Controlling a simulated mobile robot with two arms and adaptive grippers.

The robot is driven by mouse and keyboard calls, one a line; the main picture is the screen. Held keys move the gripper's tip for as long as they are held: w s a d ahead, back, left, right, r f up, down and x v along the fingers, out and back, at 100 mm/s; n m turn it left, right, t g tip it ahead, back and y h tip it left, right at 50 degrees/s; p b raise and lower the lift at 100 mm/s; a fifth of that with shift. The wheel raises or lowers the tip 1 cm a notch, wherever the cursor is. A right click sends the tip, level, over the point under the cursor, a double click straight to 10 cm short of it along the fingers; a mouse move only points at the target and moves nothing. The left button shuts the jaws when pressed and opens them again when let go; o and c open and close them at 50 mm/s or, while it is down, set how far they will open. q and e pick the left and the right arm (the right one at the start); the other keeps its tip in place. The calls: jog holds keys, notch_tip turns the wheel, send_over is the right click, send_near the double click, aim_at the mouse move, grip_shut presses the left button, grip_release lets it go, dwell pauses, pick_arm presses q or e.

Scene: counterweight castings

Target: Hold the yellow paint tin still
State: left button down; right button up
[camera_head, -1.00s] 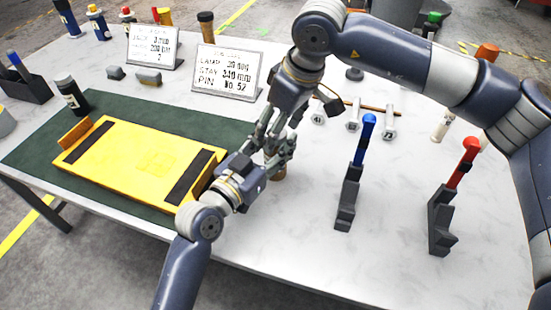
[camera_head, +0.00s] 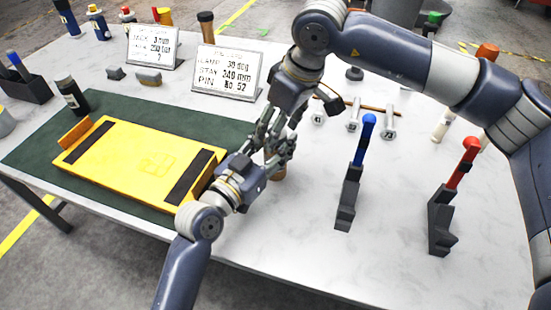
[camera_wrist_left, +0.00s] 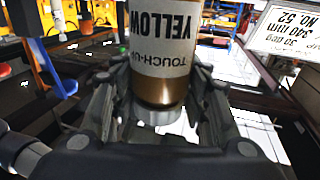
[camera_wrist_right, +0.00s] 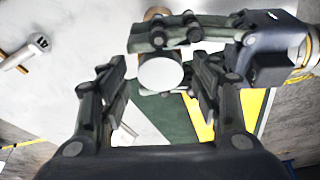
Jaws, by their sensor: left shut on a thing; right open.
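The yellow paint tin (camera_wrist_left: 163,50) shows large in the left wrist view, with a pale label reading YELLOW and TOUCH-UP upside down and a brown band. My left gripper (camera_head: 280,157) is shut on it. In the head view the fingers hide most of the tin; only a brown part (camera_head: 279,173) shows below them. In the right wrist view its white round end (camera_wrist_right: 160,74) faces the camera between the fingers of my right gripper (camera_wrist_right: 160,85). My right gripper is open, its fingers on either side of the tin. I cannot tell whether they touch it.
A yellow casting (camera_head: 140,160) with dark strips lies on a green mat (camera_head: 28,158) at left. A blue-handled clamp (camera_head: 352,180) and a red-handled clamp (camera_head: 445,200) stand at right. Two signs, one here (camera_head: 225,75), stand behind. Bolts (camera_head: 388,125) lie beyond the grippers.

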notch_tip(320, 180, up, 4)
jog(key=shift+r, duration=0.15)
jog(key=o, duration=0.6)
jog(key=shift+c, duration=0.2)
jog(key=v, duration=1.2)
pick_arm(q)
jog(key=c, duration=0.8)
grip_release()
